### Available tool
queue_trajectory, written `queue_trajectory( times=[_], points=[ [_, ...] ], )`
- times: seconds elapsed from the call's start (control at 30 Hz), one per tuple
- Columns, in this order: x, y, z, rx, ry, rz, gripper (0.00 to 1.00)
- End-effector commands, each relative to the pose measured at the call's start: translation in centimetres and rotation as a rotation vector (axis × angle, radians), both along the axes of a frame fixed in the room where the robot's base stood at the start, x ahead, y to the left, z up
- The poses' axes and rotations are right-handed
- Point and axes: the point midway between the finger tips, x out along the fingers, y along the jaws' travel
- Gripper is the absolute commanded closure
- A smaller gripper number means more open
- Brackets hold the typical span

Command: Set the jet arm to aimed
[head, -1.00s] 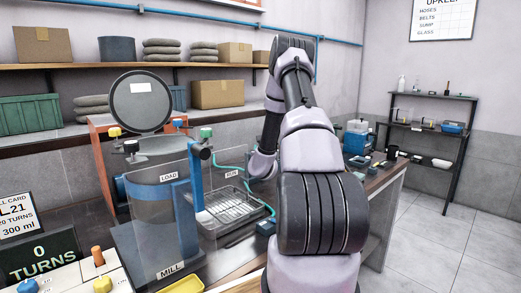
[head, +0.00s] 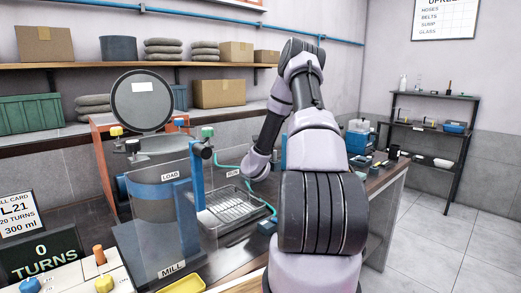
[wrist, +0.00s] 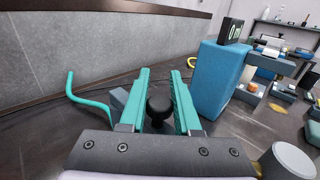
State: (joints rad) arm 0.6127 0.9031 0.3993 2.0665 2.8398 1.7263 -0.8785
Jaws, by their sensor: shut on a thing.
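In the wrist view my gripper (wrist: 160,76) has its two teal fingers closed in on a black round knob (wrist: 158,106), which sits between them. A bent teal tube (wrist: 84,98) rises from the bench just left of the fingers, beside a grey block (wrist: 119,97). In the head view a teal tube (head: 230,167) curves along the bench behind the wire-rack tray. I cannot tell for certain which part is the jet arm or how the knob joins it. In the head view my fingers are hidden.
A blue box with a small display (wrist: 220,80) stands close right of my fingers. The clear-walled mill (head: 165,230), with blue posts, and the wire-rack tray (head: 235,207) are left of my arm. A grey wall (wrist: 100,50) runs behind the bench.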

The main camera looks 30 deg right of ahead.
Motion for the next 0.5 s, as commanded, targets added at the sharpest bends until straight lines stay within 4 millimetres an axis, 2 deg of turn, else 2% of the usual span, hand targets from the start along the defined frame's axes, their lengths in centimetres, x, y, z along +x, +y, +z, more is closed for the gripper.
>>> queue_trajectory(
  times=[0.03, 0.07, 0.1, 0.5],
  points=[
    [-0.01, 0.16, -0.13, 0.002, 0.002, 0.003, 0.57],
    [-0.01, 0.16, -0.13, 0.002, 0.002, 0.003, 0.46],
    [-0.01, 0.15, -0.12, 0.002, 0.002, 0.003, 0.39],
    [-0.56, 0.51, -0.02, 0.000, 0.001, 0.003, 0.39]
  ],
)
